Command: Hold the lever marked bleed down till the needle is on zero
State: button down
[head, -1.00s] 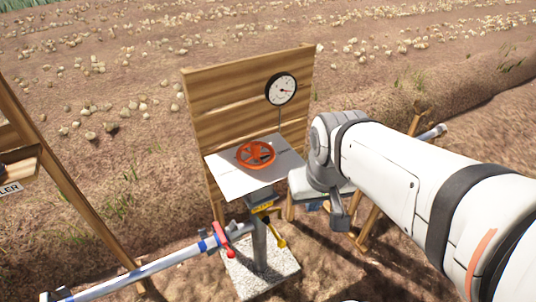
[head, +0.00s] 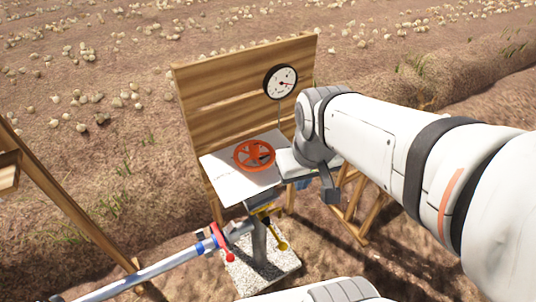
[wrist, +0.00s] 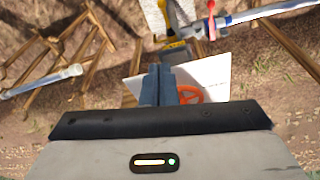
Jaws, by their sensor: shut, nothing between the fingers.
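A yellow-handled lever (head: 281,244) and a red-handled lever (head: 229,257) hang by the pipe under the white panel. I cannot read which one is marked bleed. In the wrist view the yellow lever (wrist: 176,50) lies just beyond my fingers and the red lever (wrist: 211,24) is farther off to the right. A round white gauge (head: 281,82) is on the wooden board, its red needle pointing right; its numbers are too small to read. My gripper (wrist: 160,70) is shut and empty, apart from both levers as far as I can tell.
An orange handwheel (head: 254,155) sits on the white panel (head: 238,190) in front of the wooden board (head: 225,100). A grey pipe (head: 150,275) runs to the lower left. A concrete block (head: 262,268) stands below. Wooden trestle legs (head: 365,215) stand at the right.

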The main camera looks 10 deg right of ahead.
jog(key=w+f+n+g+b, duration=0.3)
jog(key=w+f+n, duration=0.4)
jog(key=f+n, duration=0.4)
jog(key=n+g+y+b, duration=0.1)
jog(key=n+g+b, duration=0.15)
jog(key=n, duration=0.65)
send_over(283, 242)
jog(key=w+d, duration=0.2)
jog(key=w, duration=0.2)
notch_tip(283, 242, down, 15)
jog(key=b+x, duration=0.1)
jog(key=x, duration=1.3)
jog(key=shift+w+a, duration=0.1)
jog(key=shift+a, duration=0.1)
jog(key=shift+d, duration=0.15)
jog(key=shift+f+t+b, duration=0.25)
jog(key=shift+b, duration=0.05)
